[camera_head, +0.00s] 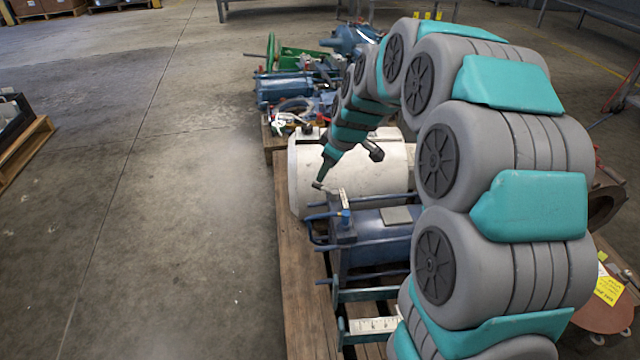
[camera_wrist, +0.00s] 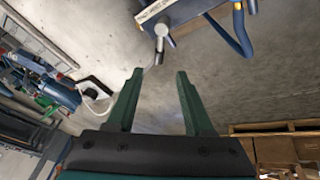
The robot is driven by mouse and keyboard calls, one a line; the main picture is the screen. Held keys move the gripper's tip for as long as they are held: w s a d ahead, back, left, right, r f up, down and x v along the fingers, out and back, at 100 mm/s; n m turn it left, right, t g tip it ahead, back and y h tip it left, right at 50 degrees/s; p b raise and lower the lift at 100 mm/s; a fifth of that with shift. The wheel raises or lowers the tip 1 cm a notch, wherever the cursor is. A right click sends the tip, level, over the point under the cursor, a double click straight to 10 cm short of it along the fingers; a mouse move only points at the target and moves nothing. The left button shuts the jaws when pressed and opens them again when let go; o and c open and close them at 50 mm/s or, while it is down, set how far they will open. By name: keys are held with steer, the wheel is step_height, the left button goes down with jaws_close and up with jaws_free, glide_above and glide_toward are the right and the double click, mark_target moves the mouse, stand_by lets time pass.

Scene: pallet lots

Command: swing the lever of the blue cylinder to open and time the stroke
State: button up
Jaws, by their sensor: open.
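The blue cylinder (camera_head: 385,228) lies across the pallet in the head view, with blue tie rods and a blue end block at its left end. A small pale and blue fitting (camera_head: 346,214) stands on that block; it may be the lever. My gripper (camera_head: 318,184) is above and left of the block, apart from it. In the wrist view my dark green fingers (camera_wrist: 160,72) are open with nothing between them. A silver stub (camera_wrist: 163,36) on the block (camera_wrist: 182,12) is beyond the fingertips, not touched. Part of the cylinder is behind my arm.
A white drum-like cylinder (camera_head: 300,170) lies just behind the blue one. The wooden pallet edge (camera_head: 293,270) runs along the left side. More blue and green machinery (camera_head: 285,88) stands farther back. A bent blue tube (camera_wrist: 238,35) shows in the wrist view.

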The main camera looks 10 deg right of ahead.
mark_target(318, 185)
steer(key=shift+x, duration=3.95)
steer(key=shift+r, duration=0.1)
steer(key=shift+c, duration=0.3)
jaws_close()
